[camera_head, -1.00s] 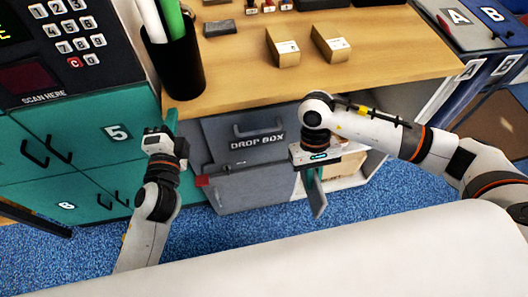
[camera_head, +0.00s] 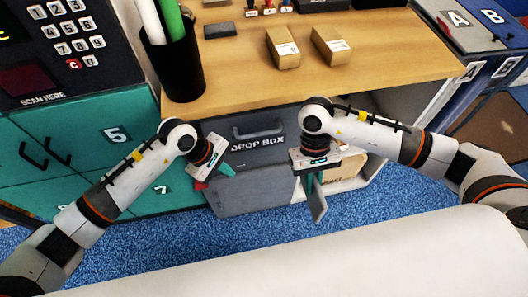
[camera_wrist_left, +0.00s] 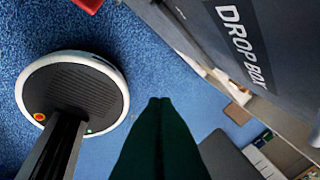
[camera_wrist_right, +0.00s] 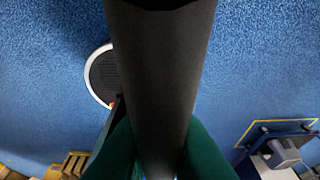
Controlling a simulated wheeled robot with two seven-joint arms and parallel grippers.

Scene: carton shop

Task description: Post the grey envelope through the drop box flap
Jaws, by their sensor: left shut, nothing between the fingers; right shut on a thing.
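The grey envelope (camera_head: 317,208) hangs from my right gripper (camera_head: 312,178), upright and right of the drop box front. It fills the middle of the right wrist view (camera_wrist_right: 160,70) between the green fingers, which are shut on it. The drop box (camera_head: 285,125) is a grey front under the counter with a handle and a label. A grey panel (camera_head: 255,190) lies below the label; I cannot tell whether it is the flap standing open. My left gripper (camera_head: 224,174) is shut and empty, in front of the drop box's left side. The label also shows in the left wrist view (camera_wrist_left: 240,40).
A red piece (camera_head: 200,185) sits near my left gripper at the box's left edge. Teal lockers (camera_head: 130,165) stand left. An open shelf (camera_head: 345,180) is right of the box. The wooden counter (camera_head: 240,70) above holds a black pen cup (camera_head: 183,70) and small cartons (camera_head: 283,50).

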